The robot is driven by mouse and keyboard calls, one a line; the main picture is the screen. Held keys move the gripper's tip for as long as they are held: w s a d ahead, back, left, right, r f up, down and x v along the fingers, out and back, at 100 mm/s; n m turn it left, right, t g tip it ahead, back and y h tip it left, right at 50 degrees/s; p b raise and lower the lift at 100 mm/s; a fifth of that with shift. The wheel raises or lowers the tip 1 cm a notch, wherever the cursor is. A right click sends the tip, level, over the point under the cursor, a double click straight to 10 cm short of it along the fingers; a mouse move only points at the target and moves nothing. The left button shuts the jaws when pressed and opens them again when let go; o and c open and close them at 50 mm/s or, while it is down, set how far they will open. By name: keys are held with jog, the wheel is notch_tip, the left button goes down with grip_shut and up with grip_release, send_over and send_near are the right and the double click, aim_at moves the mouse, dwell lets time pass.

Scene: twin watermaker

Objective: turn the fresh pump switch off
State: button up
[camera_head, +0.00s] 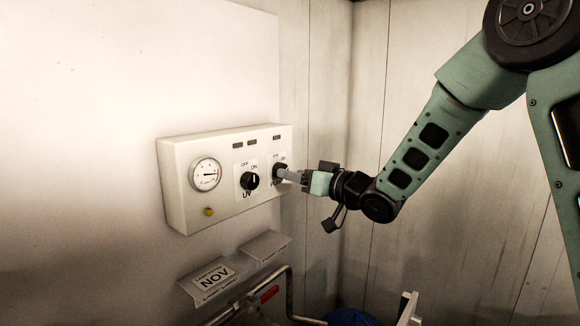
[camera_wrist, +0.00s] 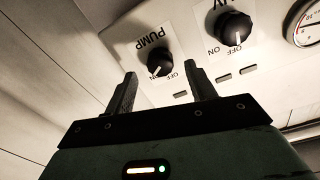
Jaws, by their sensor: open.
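The pump switch is a round black knob (camera_head: 279,171) at the right end of a white control box on the wall. In the wrist view the same knob (camera_wrist: 160,60) sits on a pale plate labelled PUMP, with ON and OFF marks, seen upside down. I cannot tell clearly which mark it points to. My gripper (camera_head: 291,176) is at the knob in the head view and partly covers its plate. In the wrist view my gripper (camera_wrist: 160,72) is open, and the knob appears between its fingertips. Whether the fingers touch it cannot be told.
A UV knob (camera_head: 250,181) sits just left of the pump switch, and a pressure gauge (camera_head: 206,174) is further left. A yellow button (camera_head: 209,211) is below the gauge. Sheet labels (camera_head: 213,282) and metal pipes (camera_head: 289,291) are below the box. A panelled wall stands close right.

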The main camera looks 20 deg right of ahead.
jog(key=shift+p+x, duration=0.3)
jog(key=shift+x, duration=0.95)
jog(key=c, duration=1)
jog(key=shift+o, duration=0.2)
jog(key=shift+f+b, duration=0.15)
jog(key=shift+b, duration=0.4)
jog(key=n+b, duration=1.2)
jog(key=b, duration=0.4)
